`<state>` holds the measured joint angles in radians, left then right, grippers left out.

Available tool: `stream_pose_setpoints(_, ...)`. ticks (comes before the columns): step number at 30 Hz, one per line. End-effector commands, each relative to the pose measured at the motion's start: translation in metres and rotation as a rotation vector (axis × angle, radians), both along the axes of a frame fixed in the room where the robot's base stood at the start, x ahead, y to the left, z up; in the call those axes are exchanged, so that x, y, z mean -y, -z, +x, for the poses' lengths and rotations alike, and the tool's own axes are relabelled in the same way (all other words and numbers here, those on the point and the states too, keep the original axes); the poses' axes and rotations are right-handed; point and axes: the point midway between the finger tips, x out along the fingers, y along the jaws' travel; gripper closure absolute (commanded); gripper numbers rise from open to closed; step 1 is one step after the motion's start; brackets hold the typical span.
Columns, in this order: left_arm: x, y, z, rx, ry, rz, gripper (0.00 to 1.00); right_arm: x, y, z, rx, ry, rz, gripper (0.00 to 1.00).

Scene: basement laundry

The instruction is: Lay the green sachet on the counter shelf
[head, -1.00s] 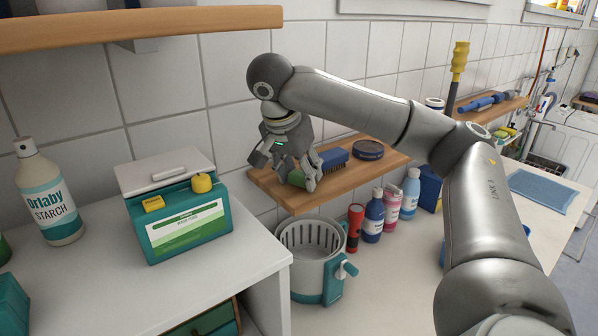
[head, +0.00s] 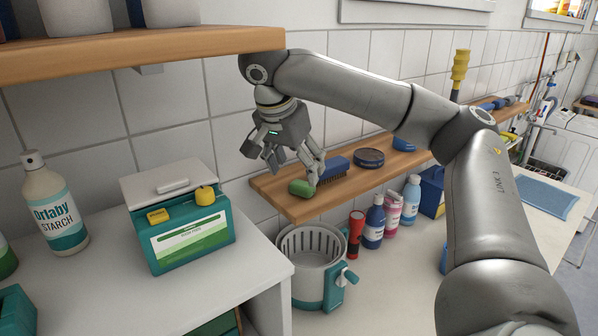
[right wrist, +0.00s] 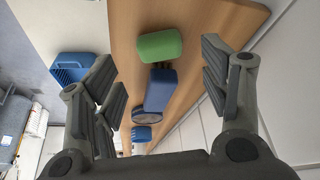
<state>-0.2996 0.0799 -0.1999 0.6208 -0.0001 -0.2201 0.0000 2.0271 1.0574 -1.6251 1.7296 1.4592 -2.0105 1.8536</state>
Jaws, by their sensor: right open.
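The green sachet (head: 301,188) lies on the left end of the wooden counter shelf (head: 300,209), near its front edge. It looks like a small rounded green block, and it also shows in the right wrist view (right wrist: 160,45). My right gripper (head: 293,167) is open and empty, just above and behind the sachet. In the right wrist view its fingers (right wrist: 158,66) stand apart, with clear space around the sachet. My left gripper is not in view.
A blue brush (head: 333,168) and a round dark tin (head: 368,158) sit right of the sachet on the shelf. Bottles (head: 374,222) and a grey bucket (head: 309,268) stand below. Another wooden shelf (head: 150,53) overhangs at the upper left, close to my arm.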

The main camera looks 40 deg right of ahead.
Motion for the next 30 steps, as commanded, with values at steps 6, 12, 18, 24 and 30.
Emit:
stream_pose_setpoints(6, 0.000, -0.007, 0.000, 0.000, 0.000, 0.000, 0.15, -0.008, -0.021, -0.002, 0.001, 0.000, -0.001, 0.31)
stream_pose_setpoints(12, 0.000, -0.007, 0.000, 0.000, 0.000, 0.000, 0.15, -0.010, -0.024, -0.003, -0.001, -0.001, 0.000, 0.31)
stream_pose_setpoints(18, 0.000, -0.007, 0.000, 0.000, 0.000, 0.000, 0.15, -0.010, -0.024, -0.003, 0.000, 0.000, 0.000, 0.31)
stream_pose_setpoints(24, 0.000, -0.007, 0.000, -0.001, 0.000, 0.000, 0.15, -0.010, -0.024, -0.003, 0.000, 0.000, 0.000, 0.31)
stream_pose_setpoints(30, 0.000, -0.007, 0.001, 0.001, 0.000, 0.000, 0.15, -0.010, -0.024, -0.003, 0.000, 0.000, 0.000, 0.31)
